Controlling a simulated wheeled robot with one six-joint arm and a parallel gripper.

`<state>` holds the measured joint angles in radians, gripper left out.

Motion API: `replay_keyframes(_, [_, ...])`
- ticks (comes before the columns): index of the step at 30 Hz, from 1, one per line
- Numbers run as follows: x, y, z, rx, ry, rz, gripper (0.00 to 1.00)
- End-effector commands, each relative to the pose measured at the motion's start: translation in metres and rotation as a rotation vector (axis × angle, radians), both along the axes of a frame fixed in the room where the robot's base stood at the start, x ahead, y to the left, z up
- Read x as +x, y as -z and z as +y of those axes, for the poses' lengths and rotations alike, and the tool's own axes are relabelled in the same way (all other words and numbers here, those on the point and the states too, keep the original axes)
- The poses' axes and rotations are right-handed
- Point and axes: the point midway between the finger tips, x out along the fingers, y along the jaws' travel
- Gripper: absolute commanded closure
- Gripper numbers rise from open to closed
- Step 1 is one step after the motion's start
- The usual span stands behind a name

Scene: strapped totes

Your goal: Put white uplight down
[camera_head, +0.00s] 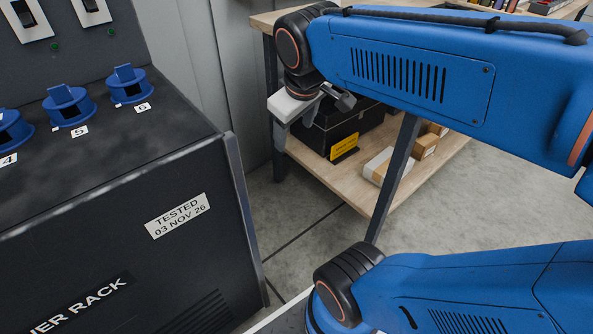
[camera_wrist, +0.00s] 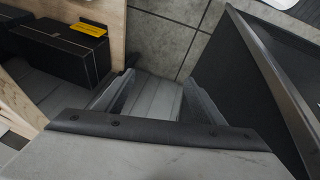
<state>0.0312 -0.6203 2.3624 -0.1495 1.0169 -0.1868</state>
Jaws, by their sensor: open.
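I cannot make out a white uplight in either view. My gripper (camera_head: 312,108) is open, in front of the workbench's left end, between it and the dark rack. In the wrist view its jaws (camera_wrist: 155,95) show beyond a pale housing with a dark screwed strip, which hides much of the lower picture. A grey ribbed surface shows between the jaws; I cannot tell whether it is part of the gripper. I see nothing clearly held.
A dark rack (camera_head: 110,225) with blue knobs fills the left. A wooden bench (camera_head: 262,22) has a lower shelf (camera_head: 440,168) bearing a black case (camera_head: 335,128) with a yellow label, and cartons (camera_head: 388,165). Grey floor (camera_head: 295,215) is clear between rack and bench.

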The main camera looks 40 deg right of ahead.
Motion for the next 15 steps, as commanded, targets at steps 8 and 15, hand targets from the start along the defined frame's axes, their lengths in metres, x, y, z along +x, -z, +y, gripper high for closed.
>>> replay_keyframes(8, [-0.057,0.052,0.035,0.185,0.135,-0.042,0.37])
replay_keyframes(15, [-0.066,0.061,0.041,0.22,0.163,-0.047,0.37])
